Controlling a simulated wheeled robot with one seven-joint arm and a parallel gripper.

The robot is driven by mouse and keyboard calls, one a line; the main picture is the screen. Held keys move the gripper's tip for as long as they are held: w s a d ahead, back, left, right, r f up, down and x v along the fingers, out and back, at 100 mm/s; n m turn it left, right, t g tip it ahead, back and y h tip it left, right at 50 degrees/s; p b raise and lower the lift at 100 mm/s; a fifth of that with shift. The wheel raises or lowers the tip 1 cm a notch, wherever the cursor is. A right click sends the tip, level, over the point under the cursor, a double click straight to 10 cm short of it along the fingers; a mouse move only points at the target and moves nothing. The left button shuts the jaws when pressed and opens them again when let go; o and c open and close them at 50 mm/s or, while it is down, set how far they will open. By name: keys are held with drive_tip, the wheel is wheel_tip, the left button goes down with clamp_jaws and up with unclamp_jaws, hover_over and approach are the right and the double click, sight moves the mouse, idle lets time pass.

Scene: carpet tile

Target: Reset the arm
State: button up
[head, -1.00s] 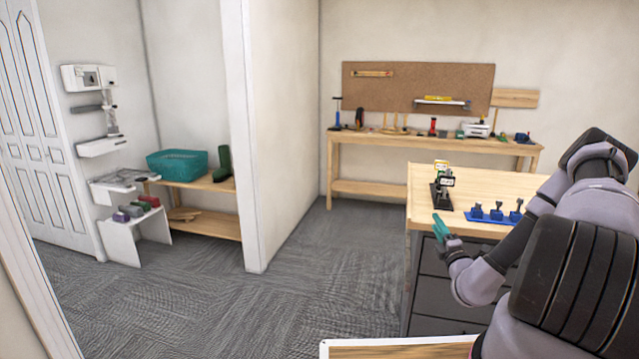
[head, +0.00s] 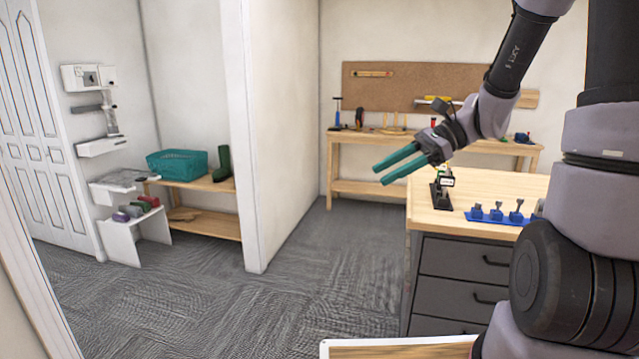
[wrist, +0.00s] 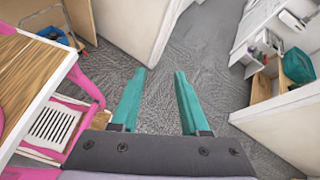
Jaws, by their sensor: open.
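My gripper (head: 396,168) is raised in the head view, left of and above the near wooden-topped cabinet. Its two teal fingers point left and slightly down. In the wrist view the fingers (wrist: 162,85) are apart, with only grey carpet showing between them. My gripper is open and empty. My arm comes down from the upper right of the head view.
The cabinet (head: 450,190) carries a small black stand (head: 441,190) and a blue tray (head: 488,216) of blue pieces. A workbench (head: 370,143) stands at the back wall. A teal basket (head: 176,163) sits on a low shelf (head: 205,227). Carpet (head: 250,300) is clear.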

drive_tip(key=s+d+r+n+t+h, duration=0.8)
drive_tip(key=s+d+r+n+h, duration=0.1)
drive_tip(key=r, duration=0.3)
drive_tip(key=shift+d+n+h, duration=0.5)
drive_tip(key=shift+d+n, duration=0.2)
drive_tip(key=shift+o, duration=0.2)
drive_tip(key=shift+d, duration=0.1)
